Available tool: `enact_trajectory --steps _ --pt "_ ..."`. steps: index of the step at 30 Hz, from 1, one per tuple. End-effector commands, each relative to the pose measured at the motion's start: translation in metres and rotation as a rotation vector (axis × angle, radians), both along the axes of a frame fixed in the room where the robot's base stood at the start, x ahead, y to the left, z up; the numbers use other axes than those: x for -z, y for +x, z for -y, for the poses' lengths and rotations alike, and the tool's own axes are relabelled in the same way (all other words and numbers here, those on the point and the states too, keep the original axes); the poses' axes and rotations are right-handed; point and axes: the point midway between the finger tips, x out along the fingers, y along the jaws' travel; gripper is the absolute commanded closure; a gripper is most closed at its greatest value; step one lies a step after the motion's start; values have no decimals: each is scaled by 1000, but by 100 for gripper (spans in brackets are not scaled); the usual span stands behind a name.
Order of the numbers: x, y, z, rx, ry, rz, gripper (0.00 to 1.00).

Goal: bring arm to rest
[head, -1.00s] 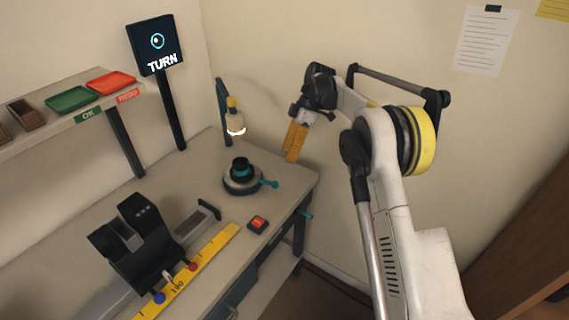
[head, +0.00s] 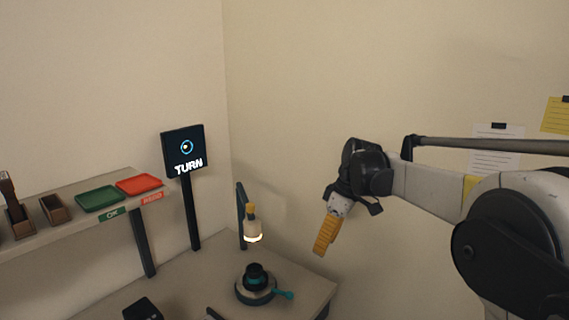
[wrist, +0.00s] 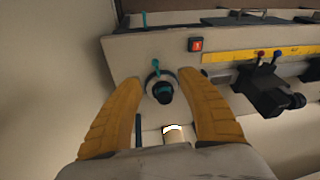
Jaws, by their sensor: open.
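My gripper (head: 322,236) hangs at the end of my arm in the head view, to the right of the lamp and above the bench's right end. Its two yellow fingers point down and stand apart in the wrist view (wrist: 165,105), with nothing between them touching either one. Beyond the fingers, a dark lens (wrist: 163,92) sits on a round holder with a teal lever. The same lens (head: 255,274) stands on its round base (head: 250,293) in the head view, apart from my gripper.
A small lit lamp (head: 252,230) hangs over the holder. A sign reading TURN (head: 184,151) stands behind the bench. A shelf carries a green tray (head: 100,198) and a red tray (head: 139,185). A red button (wrist: 196,44) and yellow ruler (wrist: 240,56) lie on the bench.

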Motion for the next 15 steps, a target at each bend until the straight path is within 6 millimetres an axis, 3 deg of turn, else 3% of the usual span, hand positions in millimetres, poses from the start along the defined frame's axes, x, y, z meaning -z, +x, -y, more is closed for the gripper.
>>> enact_trajectory --steps 3,7,11,15 --pt "-26 -45 14 168 -24 47 54" --pt "-41 -95 29 357 -35 106 54" --pt "-44 -147 43 540 -28 170 54" --pt "-34 -201 58 729 -1 243 54"
